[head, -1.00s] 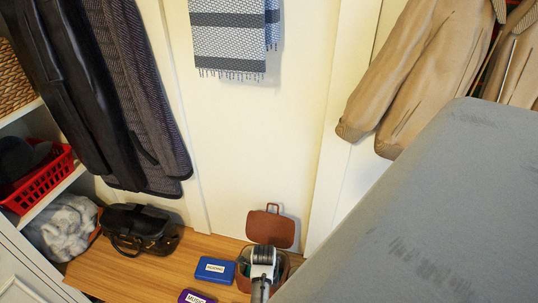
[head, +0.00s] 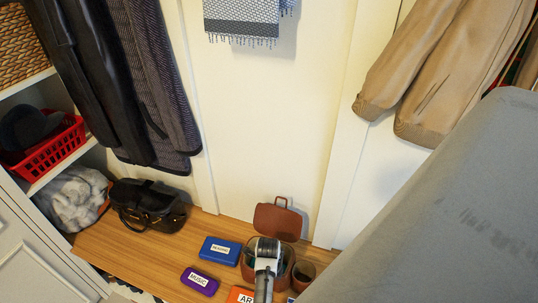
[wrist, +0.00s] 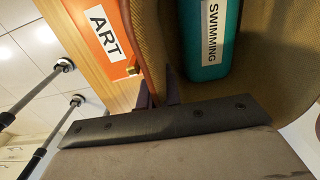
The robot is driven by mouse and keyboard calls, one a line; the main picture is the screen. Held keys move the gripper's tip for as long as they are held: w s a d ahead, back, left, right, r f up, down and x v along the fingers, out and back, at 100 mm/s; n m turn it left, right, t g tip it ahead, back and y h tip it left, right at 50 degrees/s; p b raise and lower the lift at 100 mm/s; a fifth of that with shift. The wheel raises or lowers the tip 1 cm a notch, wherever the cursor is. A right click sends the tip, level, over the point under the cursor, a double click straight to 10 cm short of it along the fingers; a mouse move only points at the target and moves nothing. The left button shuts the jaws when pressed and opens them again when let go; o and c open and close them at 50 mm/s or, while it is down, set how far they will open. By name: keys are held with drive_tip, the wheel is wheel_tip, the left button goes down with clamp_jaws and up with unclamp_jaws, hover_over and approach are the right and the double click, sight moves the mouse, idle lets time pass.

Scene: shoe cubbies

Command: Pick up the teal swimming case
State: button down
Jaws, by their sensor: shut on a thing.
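The teal swimming case (wrist: 208,40), with a white SWIMMING label, lies inside an open brown case. The brown case (wrist: 262,85) has a woven-looking inside in the wrist view; in the head view its raised lid (head: 278,221) leans near the wall. My gripper (head: 266,252) is over the brown case in the head view and hides most of its inside. In the wrist view, the dark fingers of my gripper (wrist: 159,92) sit on either side of the brown case's near wall, shut on it. They appear apart from the teal case.
An orange ART case (head: 240,295), a purple MUSIC case (head: 199,281) and a blue case (head: 220,250) lie on the wooden bench (head: 130,250). A small brown cup-like container (head: 303,274) is at right. A black bag (head: 147,203) sits at left. Coats hang on both sides.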

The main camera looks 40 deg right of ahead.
drive_tip(key=c, duration=2)
unclamp_jaws()
drive_tip(key=shift+f, duration=0.1)
drive_tip(key=o, duration=0.4)
wheel_tip(320, 180, up, 12)
drive_tip(key=shift+r+b, duration=0.15)
drive_tip(key=shift+b, duration=0.5)
drive_tip(key=shift+w, duration=0.1)
